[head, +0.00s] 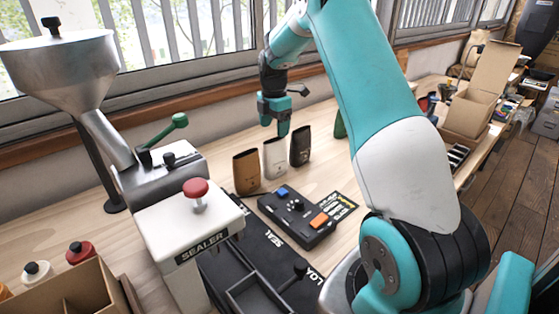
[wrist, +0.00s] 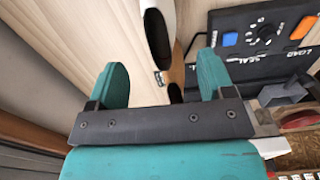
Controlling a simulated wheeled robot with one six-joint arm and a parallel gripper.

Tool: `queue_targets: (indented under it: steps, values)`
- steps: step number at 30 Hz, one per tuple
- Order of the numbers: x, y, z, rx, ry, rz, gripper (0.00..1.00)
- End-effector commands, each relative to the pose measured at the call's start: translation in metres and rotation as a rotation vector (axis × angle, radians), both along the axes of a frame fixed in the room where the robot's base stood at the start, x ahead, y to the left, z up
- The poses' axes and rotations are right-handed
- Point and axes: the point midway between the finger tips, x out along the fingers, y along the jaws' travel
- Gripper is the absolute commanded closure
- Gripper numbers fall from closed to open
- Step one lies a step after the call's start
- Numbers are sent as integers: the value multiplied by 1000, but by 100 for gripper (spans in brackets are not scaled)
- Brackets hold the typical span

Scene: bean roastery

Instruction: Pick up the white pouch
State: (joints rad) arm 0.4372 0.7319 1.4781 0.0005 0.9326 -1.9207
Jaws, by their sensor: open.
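The white pouch (head: 275,158) stands upright on the wooden bench in the head view, between a brown pouch (head: 246,172) and a black pouch (head: 300,146). My gripper (head: 283,129) points down just above and behind the pouches, apart from the white one as far as I can tell. In the wrist view my gripper (wrist: 161,78) has its two teal fingers spread with nothing held between them. A white-edged shape with a dark opening, probably the white pouch (wrist: 168,14), shows at the top, beyond the fingertips.
A control box (head: 297,217) with blue and orange buttons lies in front of the pouches. A sealer (head: 190,225) with a red knob and a metal hopper (head: 62,70) stand to the left. A cardboard box (head: 480,95) is at the right. The windowed wall is close behind.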

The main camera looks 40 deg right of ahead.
Motion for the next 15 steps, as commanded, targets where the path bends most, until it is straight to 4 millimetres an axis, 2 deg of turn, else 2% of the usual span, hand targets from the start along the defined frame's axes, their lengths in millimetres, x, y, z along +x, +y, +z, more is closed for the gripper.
queue_targets:
  steps: [3, 11, 15]
  values:
    - [-1, -1, -20, 1, 3, -2, 25]
    - [-1, -1, -40, 1, 2, -3, 25]
    - [-2, -1, -60, 2, 4, -4, 25]
